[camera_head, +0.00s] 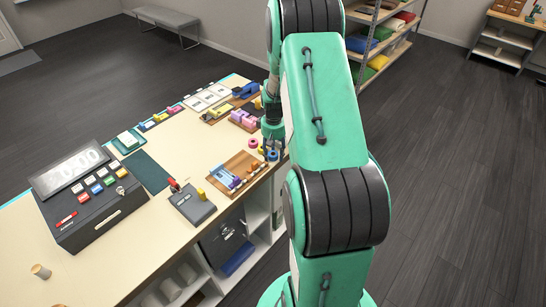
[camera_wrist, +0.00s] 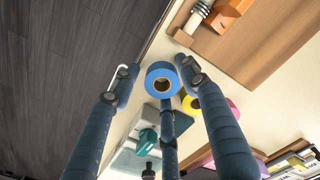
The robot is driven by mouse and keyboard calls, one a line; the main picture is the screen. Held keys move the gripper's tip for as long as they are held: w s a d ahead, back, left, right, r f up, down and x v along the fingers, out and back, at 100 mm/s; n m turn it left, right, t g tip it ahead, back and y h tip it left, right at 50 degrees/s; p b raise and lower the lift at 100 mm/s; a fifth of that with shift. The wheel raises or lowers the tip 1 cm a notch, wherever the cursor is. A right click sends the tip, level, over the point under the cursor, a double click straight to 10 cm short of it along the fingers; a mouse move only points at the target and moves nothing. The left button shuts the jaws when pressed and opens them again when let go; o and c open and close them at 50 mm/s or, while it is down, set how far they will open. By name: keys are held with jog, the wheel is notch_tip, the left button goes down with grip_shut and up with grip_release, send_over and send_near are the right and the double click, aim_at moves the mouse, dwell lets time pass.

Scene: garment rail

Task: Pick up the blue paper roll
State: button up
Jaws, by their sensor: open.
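The blue paper roll (camera_wrist: 151,71) shows in the wrist view as a blue ring with a brown core, near the edge of the pale counter. My gripper (camera_wrist: 158,68) is open, with its dark blue fingers on either side of the roll and another finger below it in the picture. I cannot tell whether any finger touches the roll. In the head view my gripper (camera_head: 272,143) points down at the counter's right edge. The blue roll (camera_head: 273,155) is small there and partly hidden by the fingers.
A pink roll (camera_head: 253,143) and a yellow roll (camera_wrist: 232,110) lie close by. A wooden tray with small items (camera_head: 240,172) is in front of the gripper. A cash register (camera_head: 85,190) stands at the left of the counter (camera_head: 60,262). Beyond the counter edge is dark floor (camera_wrist: 60,50).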

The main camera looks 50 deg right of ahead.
aim_at(273, 154)
dwell(0.4)
jog(key=c, duration=0.8)
jog(key=shift+r, duration=0.1)
jog(key=shift+r, duration=0.75)
notch_tip(273, 154, up, 2)
jog(key=shift+r+p, duration=0.15)
jog(key=shift+p, duration=0.15)
jog(key=s+a, duration=0.3)
jog(key=s, duration=0.1)
jog(key=s+a, duration=0.4)
jog(key=s+a+r, duration=0.1)
jog(key=s+a, duration=0.2)
jog(key=s, duration=0.1)
jog(key=shift+s+a+p, duration=0.15)
jog(key=shift+a+p, duration=0.05)
jog(key=shift+p, duration=0.1)
